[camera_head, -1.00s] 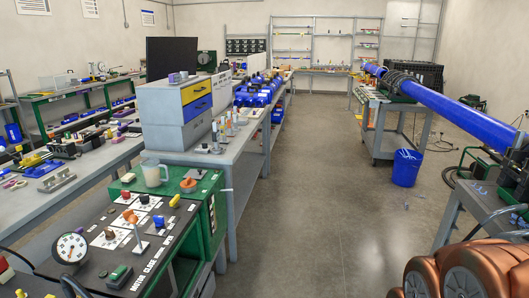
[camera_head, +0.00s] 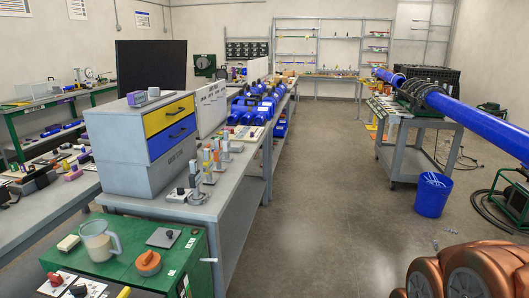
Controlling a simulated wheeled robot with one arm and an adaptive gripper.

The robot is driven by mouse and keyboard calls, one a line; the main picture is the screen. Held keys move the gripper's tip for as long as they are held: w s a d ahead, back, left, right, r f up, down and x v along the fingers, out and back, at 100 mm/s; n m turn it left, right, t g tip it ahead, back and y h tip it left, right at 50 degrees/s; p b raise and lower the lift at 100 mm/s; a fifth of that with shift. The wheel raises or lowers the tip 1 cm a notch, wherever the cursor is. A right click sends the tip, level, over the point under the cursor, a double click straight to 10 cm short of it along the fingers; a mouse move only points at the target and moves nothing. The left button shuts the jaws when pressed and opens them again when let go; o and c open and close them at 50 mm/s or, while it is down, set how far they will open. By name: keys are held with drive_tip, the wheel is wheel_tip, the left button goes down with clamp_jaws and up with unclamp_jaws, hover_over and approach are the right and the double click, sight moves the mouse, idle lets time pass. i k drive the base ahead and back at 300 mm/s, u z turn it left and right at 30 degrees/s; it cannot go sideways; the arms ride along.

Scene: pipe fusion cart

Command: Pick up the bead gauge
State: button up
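I cannot make out the bead gauge in this view. The pipe fusion cart (camera_head: 408,163) stands at the right, a grey metal cart. A black fusion machine (camera_head: 420,97) sits on its top, clamped around a long blue pipe (camera_head: 485,128). Small items and papers lie on the cart top beside the machine, too small to tell apart. My gripper is not in view. Rounded copper-coloured parts at the bottom right are mine.
A blue bucket (camera_head: 433,196) stands on the floor before the cart. Grey workbenches with drawers (camera_head: 150,140) line the left. A green table (camera_head: 135,265) with a clear pitcher (camera_head: 100,241) is close at lower left. The aisle floor (camera_head: 325,200) is clear.

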sight(226, 143)
drive_tip(key=i, duration=3.15)
drive_tip(key=u, duration=1.2)
drive_tip(key=i, duration=0.25)
drive_tip(key=u, duration=2)
drive_tip(key=i, duration=0.35)
drive_tip(key=z, duration=0.65)
